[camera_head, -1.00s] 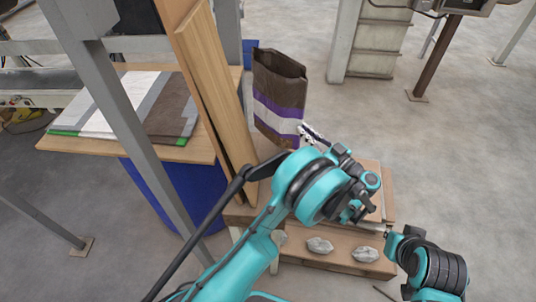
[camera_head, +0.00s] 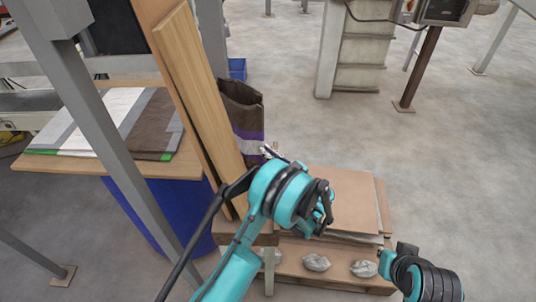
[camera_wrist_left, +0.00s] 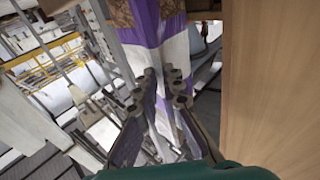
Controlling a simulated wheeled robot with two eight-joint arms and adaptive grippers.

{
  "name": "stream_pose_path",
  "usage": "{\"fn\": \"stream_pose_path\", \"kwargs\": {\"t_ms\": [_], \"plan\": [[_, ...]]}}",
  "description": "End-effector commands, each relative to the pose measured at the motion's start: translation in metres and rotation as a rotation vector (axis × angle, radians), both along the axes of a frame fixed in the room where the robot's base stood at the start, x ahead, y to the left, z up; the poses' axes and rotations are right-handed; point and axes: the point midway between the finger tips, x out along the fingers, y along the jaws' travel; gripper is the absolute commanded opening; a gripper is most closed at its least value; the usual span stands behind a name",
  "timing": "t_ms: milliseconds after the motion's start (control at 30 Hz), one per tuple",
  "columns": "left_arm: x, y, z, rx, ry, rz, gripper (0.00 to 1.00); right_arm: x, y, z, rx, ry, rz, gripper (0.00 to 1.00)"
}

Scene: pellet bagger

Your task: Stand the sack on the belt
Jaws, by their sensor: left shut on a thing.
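The sack (camera_head: 243,100) is brown with purple and white bands and an open top. It hangs upright behind the wooden boards in the head view, which hide its left side. My left gripper (camera_head: 268,153) is shut on its lower part. In the left wrist view the sack's banded side (camera_wrist_left: 155,45) lies right ahead of and between the fingers (camera_wrist_left: 163,95). My right arm shows at the lower right of the head view, but its fingers do not show. I cannot clearly make out the belt.
Wooden boards (camera_head: 195,85) stand close left of the sack; a wooden face (camera_wrist_left: 270,80) fills the right of the wrist view. A table (camera_head: 170,168) holds flat sacks.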

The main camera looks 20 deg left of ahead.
Motion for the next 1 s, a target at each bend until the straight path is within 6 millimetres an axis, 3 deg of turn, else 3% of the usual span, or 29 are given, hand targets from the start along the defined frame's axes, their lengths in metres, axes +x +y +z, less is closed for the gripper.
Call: {"fn": "stream_pose_path", "kwargs": {"t_ms": [267,300,367,733,1000], "plan": [[0.0,0.0,-0.003,0.0,0.0,0.0,0.0,0.0,0.0,-0.003,0.0,0.0,0.0,0.0],[0.0,0.0,-0.002,0.0,0.0,0.0,0.18,0.0,0.0,-0.002,0.0,0.0,0.0,0.0],[0.0,0.0,-0.001,0.0,0.0,0.0,0.28,0.0,0.0,-0.002,0.0,0.0,0.0,0.0],[0.0,0.0,0.003,0.0,0.0,0.0,0.28,0.0,0.0,0.003,0.0,0.0,0.0,0.0],[-0.024,-0.046,-0.002,0.0,0.0,-0.005,0.28,0.0,0.0,0.014,0.0,0.0,0.0,0.0]]}}
